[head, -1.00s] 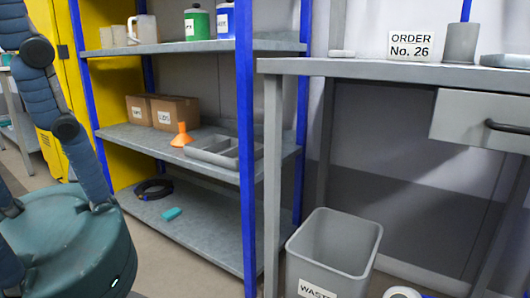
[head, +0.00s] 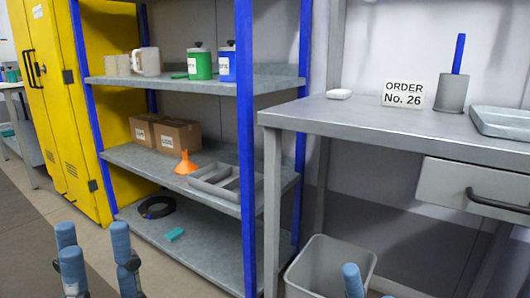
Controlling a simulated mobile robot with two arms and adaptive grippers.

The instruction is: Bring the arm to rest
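My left gripper (head: 91,248) is at the bottom left of the head view, pointing up. Its blue padded fingers stand apart, with nothing between them. It is over the floor in front of the shelf rack and touches nothing that I can see. The rest of both arms is out of the frame.
A blue-posted shelf rack (head: 246,150) holds bottles, boxes, an orange funnel (head: 186,163) and a grey divided tray (head: 208,181). A metal workbench (head: 360,117) stands at the right, with a grey waste bin (head: 330,265) below. A yellow cabinet (head: 60,110) is at the left.

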